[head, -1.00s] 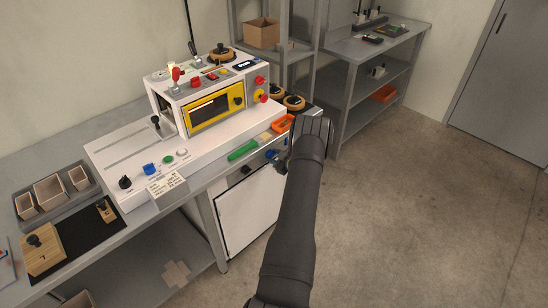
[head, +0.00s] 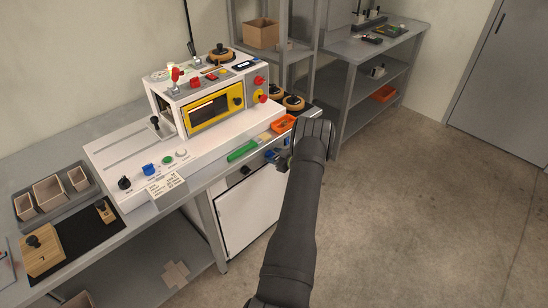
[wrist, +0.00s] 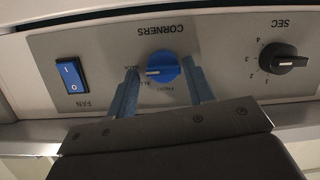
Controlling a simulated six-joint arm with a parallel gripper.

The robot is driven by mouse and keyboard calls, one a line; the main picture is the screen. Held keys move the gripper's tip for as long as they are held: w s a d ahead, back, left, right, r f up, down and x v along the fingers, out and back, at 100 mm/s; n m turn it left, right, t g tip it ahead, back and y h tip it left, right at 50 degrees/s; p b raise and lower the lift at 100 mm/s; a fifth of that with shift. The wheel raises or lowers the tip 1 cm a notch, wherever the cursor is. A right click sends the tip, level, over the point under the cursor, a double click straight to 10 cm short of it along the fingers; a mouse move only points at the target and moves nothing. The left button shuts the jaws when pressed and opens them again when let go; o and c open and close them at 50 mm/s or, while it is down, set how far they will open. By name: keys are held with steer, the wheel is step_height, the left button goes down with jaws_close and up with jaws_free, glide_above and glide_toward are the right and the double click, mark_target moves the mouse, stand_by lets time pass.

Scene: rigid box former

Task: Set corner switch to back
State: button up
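The corner switch is a round blue knob (wrist: 163,64) under the upside-down word CORNERS in the wrist view. A white line on it points to the picture's left. Small labels lie around it, ALL and FRONT among them; the label at the left is partly hidden by a finger. My gripper (wrist: 160,69) is open, with one blue-grey finger on each side of the knob and a small gap visible to each. In the head view my gripper (head: 284,159) is at the machine's front right, mostly hidden by my arm. I cannot make out the corner switch there.
A blue FAN rocker (wrist: 71,75) is left of the knob and a black SEC dial (wrist: 283,59) right of it. Open floor is on the right.

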steer(key=shift+o, duration=0.3)
steer(key=shift+s+f, duration=0.1)
steer(key=shift+s, duration=0.05)
steer(key=v, duration=1.7)
steer(key=shift+d, duration=0.1)
steer(key=x, duration=1.7)
steer(key=shift+a+f, duration=0.1)
steer(key=shift+a, duration=0.1)
